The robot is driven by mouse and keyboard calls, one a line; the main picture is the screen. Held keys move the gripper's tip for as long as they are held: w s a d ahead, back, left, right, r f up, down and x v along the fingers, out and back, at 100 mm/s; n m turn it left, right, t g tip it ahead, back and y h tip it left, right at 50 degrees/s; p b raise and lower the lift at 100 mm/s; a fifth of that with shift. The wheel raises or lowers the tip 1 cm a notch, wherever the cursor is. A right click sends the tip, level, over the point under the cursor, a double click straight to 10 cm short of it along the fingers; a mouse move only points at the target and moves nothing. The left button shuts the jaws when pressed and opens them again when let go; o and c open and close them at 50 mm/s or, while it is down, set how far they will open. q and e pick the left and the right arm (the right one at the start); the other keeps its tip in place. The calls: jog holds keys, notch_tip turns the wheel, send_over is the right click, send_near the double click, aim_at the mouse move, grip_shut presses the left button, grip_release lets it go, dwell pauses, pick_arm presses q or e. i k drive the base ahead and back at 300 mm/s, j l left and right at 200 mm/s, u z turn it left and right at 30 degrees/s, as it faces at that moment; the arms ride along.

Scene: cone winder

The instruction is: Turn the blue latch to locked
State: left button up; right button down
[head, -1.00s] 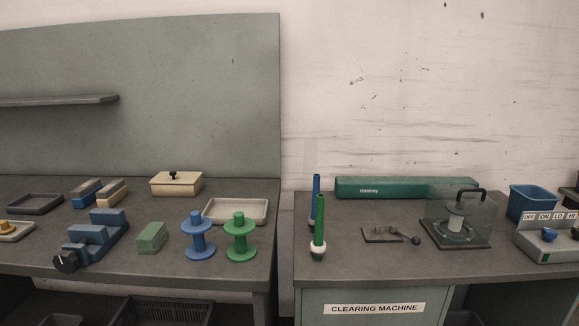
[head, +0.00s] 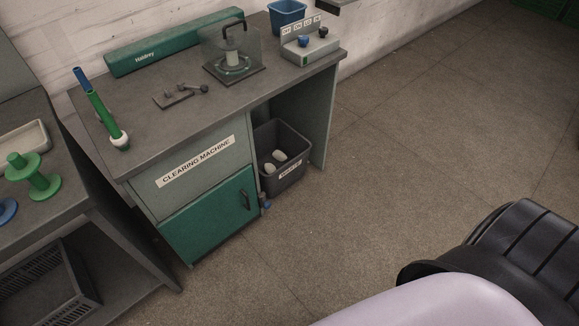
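A small blue and reddish piece (head: 265,204) shows at the lower right edge of the green cabinet door (head: 212,218) under the clearing machine bench. It may be the blue latch, but it is too small to make out its shape or position. The door looks shut and has a dark upright handle (head: 245,200). A blue knob (head: 303,41) also sits on the grey control box (head: 310,50) at the back right of the bench; its exact setting is unreadable.
A dark bin (head: 284,180) with pale pieces stands right of the door. The bench top (head: 150,120) holds a clear-covered device (head: 233,60), a dark lever piece (head: 180,95) and a green spindle (head: 104,115). The floor (head: 390,170) to the right is open.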

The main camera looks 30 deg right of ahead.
aim_at(267, 204)
jog(key=z, duration=0.65)
